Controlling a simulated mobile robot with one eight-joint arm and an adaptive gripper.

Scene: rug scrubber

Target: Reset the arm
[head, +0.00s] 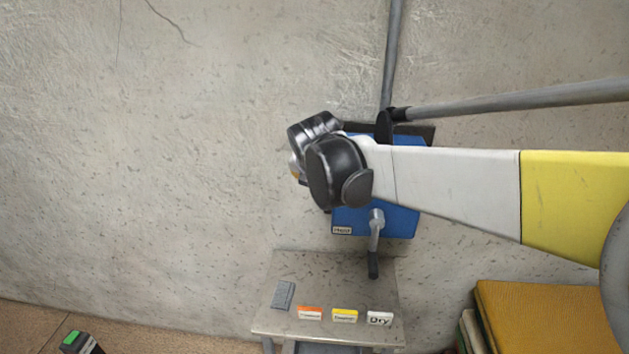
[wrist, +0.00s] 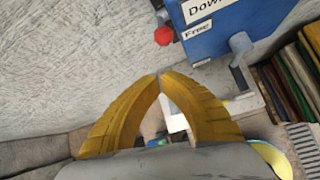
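My gripper (wrist: 159,76) shows in the wrist view with two ribbed yellow fingers. Their tips meet and I see nothing held between them. In the head view my white and yellow arm reaches in from the right, and its black wrist joints are in front of a blue box. The gripper's fingers are mostly hidden there. The blue box (head: 402,221) is on the concrete wall, with a grey crank and dark handle (head: 374,263) below. In the wrist view the box (wrist: 225,35) is beyond the fingertips, with labels and a red knob (wrist: 163,36) at its left.
A small metal table (head: 335,268) stands below the box, with a grey block (head: 283,294) and orange, yellow and white labelled pieces on it. A green-topped object (head: 77,342) is at lower left. The left wall is clear.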

